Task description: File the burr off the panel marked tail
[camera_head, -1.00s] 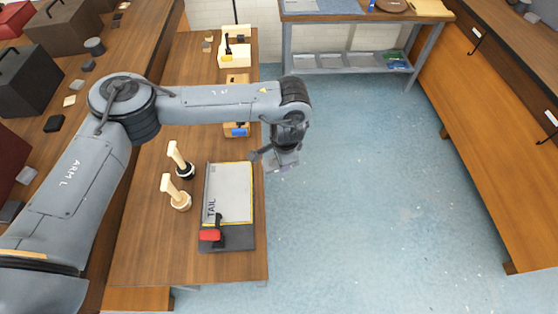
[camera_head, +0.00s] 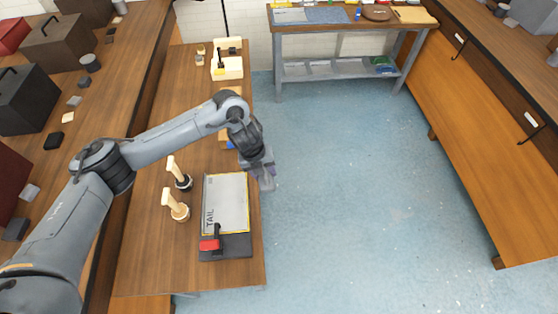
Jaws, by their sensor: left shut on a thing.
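The grey panel marked TAIL (camera_head: 232,200) lies on the bench with a yellow line along its edges. A dark holder (camera_head: 238,247) with a red-handled clamp (camera_head: 209,245) sits at its near end. My left gripper (camera_head: 263,178) is beside the panel's far right corner, near the bench's right edge. It is shut on a small grey thing, mostly hidden between the fingers; I cannot tell whether it is a file. I cannot make out the burr or any contact with the panel. My right gripper is out of view.
Two wooden-handled tools, one with a dark base (camera_head: 180,177) and one pale (camera_head: 176,205), stand left of the panel. A pale box (camera_head: 228,69) stands at the bench's far end. The blue floor (camera_head: 360,190) to the right is clear.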

